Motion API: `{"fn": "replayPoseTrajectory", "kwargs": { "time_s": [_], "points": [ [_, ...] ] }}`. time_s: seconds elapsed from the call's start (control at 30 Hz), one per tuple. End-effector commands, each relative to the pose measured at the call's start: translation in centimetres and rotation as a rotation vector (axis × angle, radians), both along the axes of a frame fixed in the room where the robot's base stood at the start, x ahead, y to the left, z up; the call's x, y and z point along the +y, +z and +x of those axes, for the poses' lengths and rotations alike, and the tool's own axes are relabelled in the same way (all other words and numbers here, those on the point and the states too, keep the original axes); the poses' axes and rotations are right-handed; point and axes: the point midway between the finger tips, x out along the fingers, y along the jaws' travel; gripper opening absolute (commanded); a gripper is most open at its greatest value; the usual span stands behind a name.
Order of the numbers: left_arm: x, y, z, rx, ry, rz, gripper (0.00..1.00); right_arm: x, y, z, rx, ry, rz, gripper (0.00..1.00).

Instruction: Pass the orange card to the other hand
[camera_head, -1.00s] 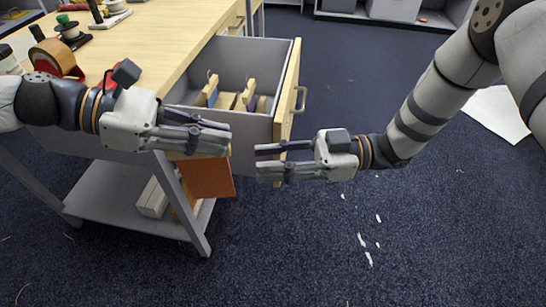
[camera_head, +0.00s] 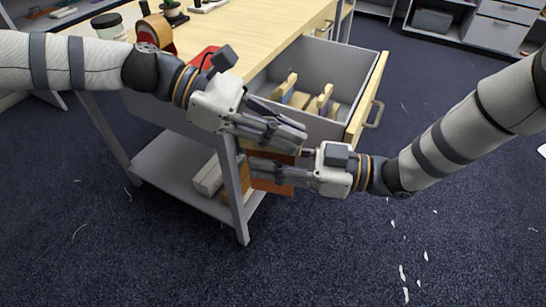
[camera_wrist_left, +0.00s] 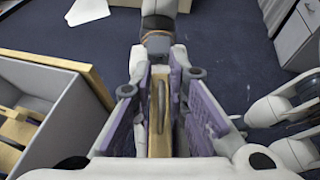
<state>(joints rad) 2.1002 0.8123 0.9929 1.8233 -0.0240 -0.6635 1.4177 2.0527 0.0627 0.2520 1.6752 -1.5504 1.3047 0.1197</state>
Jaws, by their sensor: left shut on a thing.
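My left gripper (camera_head: 300,137) is shut on the wooden top strip of the orange card (camera_head: 271,186), which hangs below its fingers beside the table's right front leg. In the left wrist view, the tan strip (camera_wrist_left: 160,112) sits between the purple finger pads. My right gripper (camera_head: 254,166) comes in from the right just under the left fingers. Its near finger crosses in front of the card. Its far finger is mostly hidden behind the card, with a gap between the two, so it looks open around the card. I cannot tell whether it touches the card.
An open grey drawer (camera_head: 300,68) with a wooden front and several wooden pieces inside is just behind the grippers. The wooden table (camera_head: 258,28) carries a tape dispenser (camera_head: 155,32) and other items. A lower shelf (camera_head: 175,165) holds pale blocks.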

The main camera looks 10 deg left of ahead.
Motion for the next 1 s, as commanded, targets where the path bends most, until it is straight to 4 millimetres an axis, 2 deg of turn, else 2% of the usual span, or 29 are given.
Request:
{"fn": "replayPoseTrajectory", "kwargs": {
  "time_s": [0.03, 0.07, 0.23, 0.27, 0.33, 0.67, 0.77, 1.0],
  "points": [
    [0.0, 0.0, 0.0, 0.000, 0.000, 0.000, 0.00, 0.0, 0.0, 0.0, 0.000, 0.000, 0.000, 0.06],
    [0.0, 0.0, 0.0, 0.000, 0.000, 0.000, 0.00, 0.0, 0.0, 0.0, 0.000, 0.000, 0.000, 0.00],
    [0.0, 0.0, 0.1, -0.002, 0.001, 0.000, 0.00, 0.0, 0.0, 0.0, 0.001, 0.001, 0.000, 0.00],
    [0.0, 0.0, 0.1, -0.002, 0.001, 0.000, 0.21, 0.0, 0.0, -0.1, 0.001, 0.001, 0.000, 0.00],
    [0.0, 0.0, 0.1, -0.002, 0.001, 0.000, 0.37, 0.0, 0.0, -0.1, 0.001, 0.001, 0.000, 0.00],
    [0.2, 0.1, 0.1, -0.002, 0.001, 0.000, 0.38, 0.0, 0.0, 0.0, 0.000, 0.000, 0.000, 0.00],
    [1.6, 0.8, 0.3, -0.004, 0.004, 0.000, 0.38, 0.0, 0.0, 0.0, 0.000, 0.000, 0.000, 0.00],
    [7.6, 3.3, 0.7, -0.006, 0.006, -0.001, 0.38, 0.0, 0.0, 0.0, 0.000, 0.000, 0.000, 0.00]
  ]
}}
